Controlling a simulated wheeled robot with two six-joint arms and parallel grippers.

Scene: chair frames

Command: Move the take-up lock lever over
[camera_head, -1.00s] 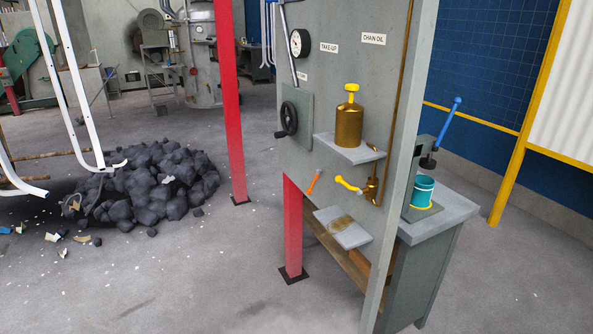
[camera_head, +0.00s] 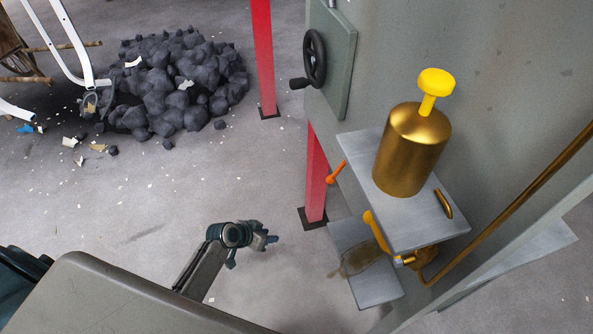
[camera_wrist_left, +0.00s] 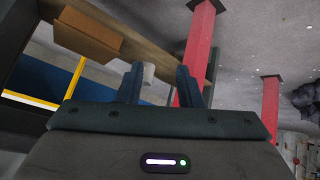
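A small orange lever (camera_head: 337,172) sticks out from the grey panel (camera_head: 480,60), below the black handwheel (camera_head: 314,58), in the head view. It slants up to the right. A yellow-handled lever (camera_head: 376,230) stands right of it, partly hidden by the upper shelf. No label shows now, so I cannot tell for sure which is the take-up lock lever. My left gripper (camera_head: 268,239) is in front of the panel, lower left of the orange lever and apart from it. In the left wrist view its fingers (camera_wrist_left: 159,85) stand apart with nothing held. My right gripper is out of view.
A brass oil pot (camera_head: 404,155) with a yellow knob stands on the upper shelf (camera_head: 356,145). A stained lower shelf (camera_head: 378,289) juts out beneath. Red posts (camera_head: 263,55) stand behind. A coal heap (camera_head: 170,85) lies at the far left. Open floor surrounds my left gripper.

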